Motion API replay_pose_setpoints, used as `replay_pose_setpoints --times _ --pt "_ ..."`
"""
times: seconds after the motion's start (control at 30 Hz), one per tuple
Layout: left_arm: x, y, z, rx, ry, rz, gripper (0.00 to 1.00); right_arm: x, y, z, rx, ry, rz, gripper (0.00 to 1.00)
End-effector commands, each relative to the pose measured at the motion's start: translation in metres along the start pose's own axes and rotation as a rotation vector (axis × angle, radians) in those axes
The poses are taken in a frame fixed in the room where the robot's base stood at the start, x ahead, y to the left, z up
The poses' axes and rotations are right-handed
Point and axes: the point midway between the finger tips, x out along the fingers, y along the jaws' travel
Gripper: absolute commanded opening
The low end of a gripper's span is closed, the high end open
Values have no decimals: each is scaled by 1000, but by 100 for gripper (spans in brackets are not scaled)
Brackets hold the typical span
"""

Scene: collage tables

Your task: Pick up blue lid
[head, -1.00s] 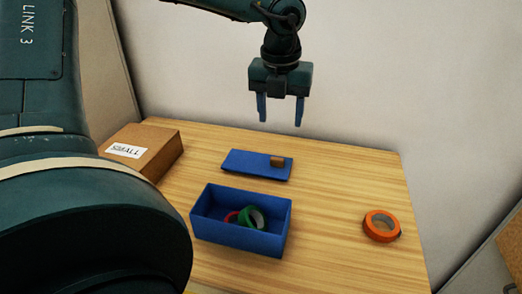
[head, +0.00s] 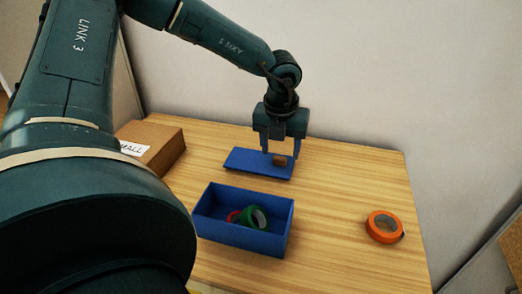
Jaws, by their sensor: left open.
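The blue lid (head: 246,161) lies flat on the wooden table behind the blue box. It has a small brown block-like handle (head: 280,160) toward its right end. My left gripper (head: 280,155) points down at the handle, its open fingers on either side of it in the picture. I cannot tell whether the fingers touch the handle or the lid. The open blue box (head: 240,235) holds a green tape roll (head: 253,217) and a red one (head: 233,216). My right gripper is not in view.
An orange tape roll (head: 384,227) lies on the right of the table. A cardboard box (head: 155,143) with a partly hidden label stands at the left. The table (head: 340,200) is clear between the blue box and the orange roll. A wall rises behind.

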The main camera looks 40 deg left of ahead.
Motion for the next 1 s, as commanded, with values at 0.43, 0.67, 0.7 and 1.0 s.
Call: replay_pose_setpoints --times 0.43,0.67,0.7,1.0 --pt "25 1 -1 0 0 -1 56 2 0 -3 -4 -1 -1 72" --pt "25 1 -1 1 0 -1 38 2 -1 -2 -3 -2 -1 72" --pt "25 1 -1 1 0 -1 35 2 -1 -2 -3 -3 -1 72" --pt "25 1 -1 1 0 0 11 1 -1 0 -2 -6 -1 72"
